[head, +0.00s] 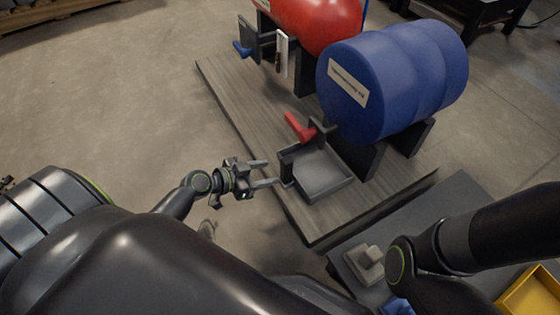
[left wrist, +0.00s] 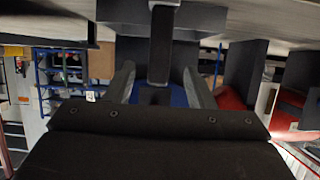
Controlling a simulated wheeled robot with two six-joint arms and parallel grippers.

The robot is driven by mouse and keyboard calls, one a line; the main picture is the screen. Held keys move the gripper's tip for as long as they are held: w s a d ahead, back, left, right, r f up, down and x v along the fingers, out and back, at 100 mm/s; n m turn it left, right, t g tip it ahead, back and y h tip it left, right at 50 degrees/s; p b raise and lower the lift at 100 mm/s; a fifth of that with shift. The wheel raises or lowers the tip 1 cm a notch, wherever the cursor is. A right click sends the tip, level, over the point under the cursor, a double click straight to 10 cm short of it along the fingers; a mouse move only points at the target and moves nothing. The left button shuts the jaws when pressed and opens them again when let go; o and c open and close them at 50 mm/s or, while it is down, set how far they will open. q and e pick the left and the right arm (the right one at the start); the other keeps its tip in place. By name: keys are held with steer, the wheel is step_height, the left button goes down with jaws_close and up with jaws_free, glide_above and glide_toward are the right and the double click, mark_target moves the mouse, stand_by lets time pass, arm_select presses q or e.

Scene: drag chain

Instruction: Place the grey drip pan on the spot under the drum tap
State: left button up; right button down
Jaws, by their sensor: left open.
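The grey drip pan (head: 318,175) is a shallow square tray on the wooden board, in front of the blue drum (head: 390,80). The red tap (head: 299,127) shows just behind the pan; I cannot tell whether it is directly above it. My left gripper (head: 269,173) is open at the pan's left side, fingers pointing at it. In the left wrist view, a dark upright bar (left wrist: 160,45), apparently the pan's handle, stands between the spread fingers (left wrist: 158,70), with gaps on both sides. The spot under the tap is not clearly visible. My right gripper is out of view.
A red drum (head: 320,20) with a blue tap (head: 242,48) stands at the back of the wooden board (head: 235,85). A dark surface at lower right holds a grey block (head: 365,262); a yellow bin (head: 532,292) is beside it. My right arm is over that area. The floor at left is clear.

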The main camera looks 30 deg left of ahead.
arm_select(q)
steer(key=v, duration=0.3)
steer(key=shift+s+a+r+p, duration=0.1)
steer(key=shift+s+a+p, duration=0.05)
steer(key=shift+s+p, duration=0.15)
